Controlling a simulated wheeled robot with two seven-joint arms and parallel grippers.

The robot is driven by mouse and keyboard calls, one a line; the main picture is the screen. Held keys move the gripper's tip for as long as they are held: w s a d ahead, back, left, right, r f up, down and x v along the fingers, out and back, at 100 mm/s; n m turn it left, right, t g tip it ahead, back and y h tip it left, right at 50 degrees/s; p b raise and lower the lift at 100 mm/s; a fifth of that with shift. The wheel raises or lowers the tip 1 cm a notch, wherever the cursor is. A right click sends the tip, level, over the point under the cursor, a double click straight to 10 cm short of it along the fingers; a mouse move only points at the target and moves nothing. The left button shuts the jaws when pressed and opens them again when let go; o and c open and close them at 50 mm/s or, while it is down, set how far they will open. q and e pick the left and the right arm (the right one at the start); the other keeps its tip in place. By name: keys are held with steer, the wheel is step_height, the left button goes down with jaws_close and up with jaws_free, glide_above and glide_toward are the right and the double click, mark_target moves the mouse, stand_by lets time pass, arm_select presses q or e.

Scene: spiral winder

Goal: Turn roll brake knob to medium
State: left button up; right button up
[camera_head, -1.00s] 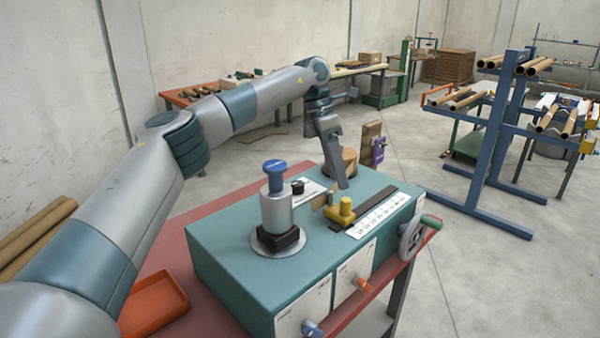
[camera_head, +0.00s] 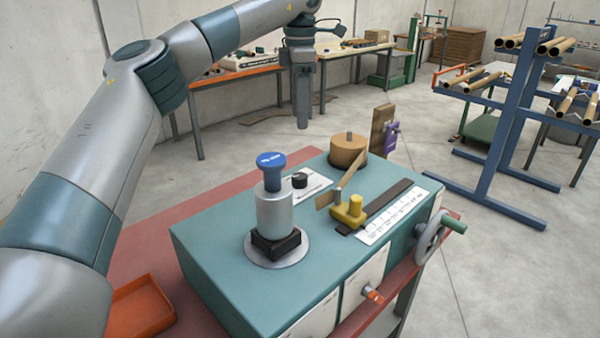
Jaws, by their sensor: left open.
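The teal winder box (camera_head: 215,262) stands on a red bench. On its top are a small black knob (camera_head: 300,180) beside a white label plate (camera_head: 314,186), and a grey cylinder with a blue cap (camera_head: 271,160). An orange knob (camera_head: 372,294) sits on a white front panel. I cannot tell which knob is the roll brake knob; the labels are too small to read. My left gripper (camera_head: 302,124) points down, seen edge-on, open and empty, up behind the box and apart from every knob. My right gripper is not in view.
A yellow block (camera_head: 350,212), a white scale strip (camera_head: 394,217) and a brown roll (camera_head: 348,150) are on the box top. A handwheel (camera_head: 432,238) is on its right side. An orange tray (camera_head: 140,308) lies at left. A blue rack (camera_head: 514,110) stands right.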

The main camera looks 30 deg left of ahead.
arm_select(q)
steer(key=f, duration=0.1)
steer(key=p, duration=0.1)
glide_above(300, 175)
step_height(300, 175, down, 8)
steer(key=shift+a+f, duration=0.1)
steer(key=shift+f, duration=0.7)
step_height(300, 175, down, 5)
steer(key=shift+f+p, duration=0.1)
steer(key=shift+p, duration=0.65)
steer(key=shift+f, duration=0.75)
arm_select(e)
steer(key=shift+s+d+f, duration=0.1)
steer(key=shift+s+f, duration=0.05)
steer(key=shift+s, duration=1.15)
arm_select(q)
steer(key=c, duration=1)
